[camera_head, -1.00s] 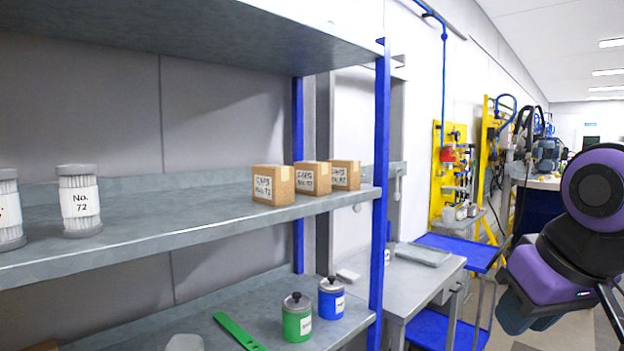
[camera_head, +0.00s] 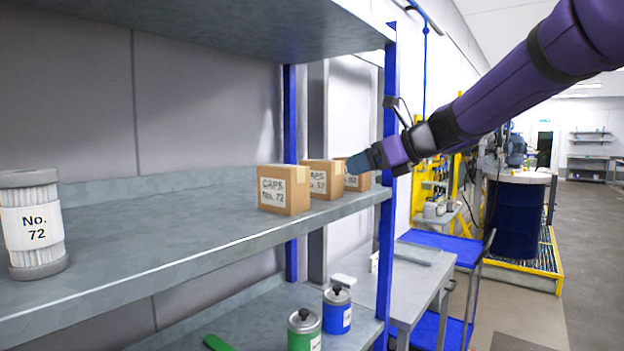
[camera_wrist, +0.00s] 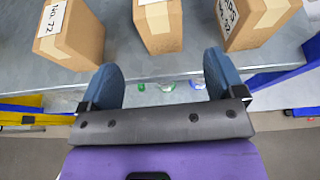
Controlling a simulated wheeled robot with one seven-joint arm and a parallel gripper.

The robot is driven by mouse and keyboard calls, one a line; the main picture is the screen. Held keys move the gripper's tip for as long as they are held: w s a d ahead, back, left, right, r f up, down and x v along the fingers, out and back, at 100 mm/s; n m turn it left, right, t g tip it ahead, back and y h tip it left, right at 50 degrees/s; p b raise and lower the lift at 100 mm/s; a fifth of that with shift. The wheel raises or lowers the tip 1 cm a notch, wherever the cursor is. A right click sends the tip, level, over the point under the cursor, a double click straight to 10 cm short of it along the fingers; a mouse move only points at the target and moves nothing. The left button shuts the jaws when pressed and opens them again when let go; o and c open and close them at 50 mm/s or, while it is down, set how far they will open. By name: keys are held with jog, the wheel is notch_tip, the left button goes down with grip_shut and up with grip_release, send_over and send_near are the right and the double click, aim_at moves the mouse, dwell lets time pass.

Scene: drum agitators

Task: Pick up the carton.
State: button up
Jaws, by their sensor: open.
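Three brown cartons with white labels stand in a row on the upper shelf: a left carton (camera_head: 284,190), a middle carton (camera_head: 321,178) and a right carton (camera_head: 357,181). The left label reads "CAPS No. 72". My gripper (camera_head: 360,163) is at the right end of the row, in front of the right carton and partly hiding it. In the wrist view my gripper (camera_wrist: 162,78) is open and empty, with its blue fingers wide apart. A carton (camera_wrist: 158,24) lies ahead of the gap, with one carton (camera_wrist: 70,36) to its left and another (camera_wrist: 252,22) to its right.
A blue upright post (camera_head: 386,230) stands close to my gripper at the shelf end. A white filter cylinder (camera_head: 34,225) stands at the shelf's left. Green (camera_head: 304,331) and blue (camera_head: 337,310) canisters stand on the lower shelf. The upper shelf's middle is clear.

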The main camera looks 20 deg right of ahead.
aim_at(338, 174)
jog(key=x, duration=1)
jog(key=shift+w+a+f, duration=0.15)
jog(key=shift+w+f, duration=0.05)
jog(key=shift+w, duration=0.1)
jog(key=c, duration=1.1)
jog(key=shift+r, duration=0.2)
